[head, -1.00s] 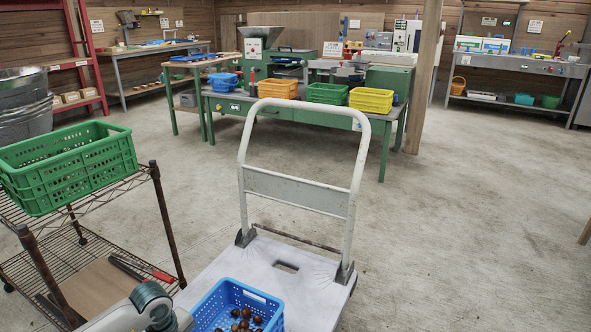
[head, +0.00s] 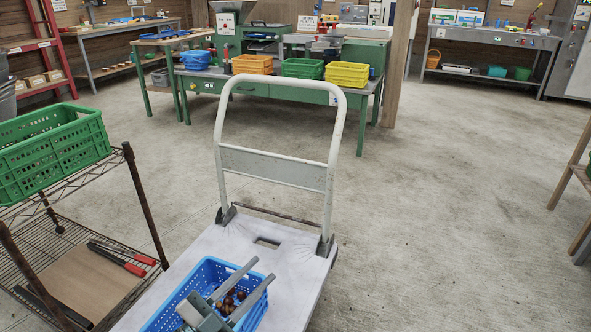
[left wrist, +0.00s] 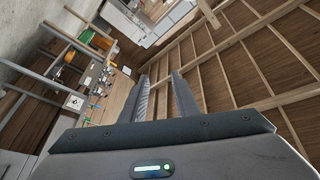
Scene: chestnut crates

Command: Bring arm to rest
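My left gripper (head: 266,267) comes in at the bottom of the head view, in front of the blue crate (head: 186,291) with chestnuts (head: 240,296). Its two fingers are apart with nothing between them. They hide part of the crate and chestnuts; its height above them is hard to tell. In the left wrist view the gripper (left wrist: 163,80) also shows open and empty, its fingers pointing towards the wooden walls and beams. My right gripper is in neither view.
The blue crate stands on a white platform cart (head: 205,248) with an upright handle (head: 272,166). On the left, a wire rack (head: 142,205) holds a green crate (head: 50,150) above and red-handled tools (head: 122,260) below. The floor to the right is largely clear.

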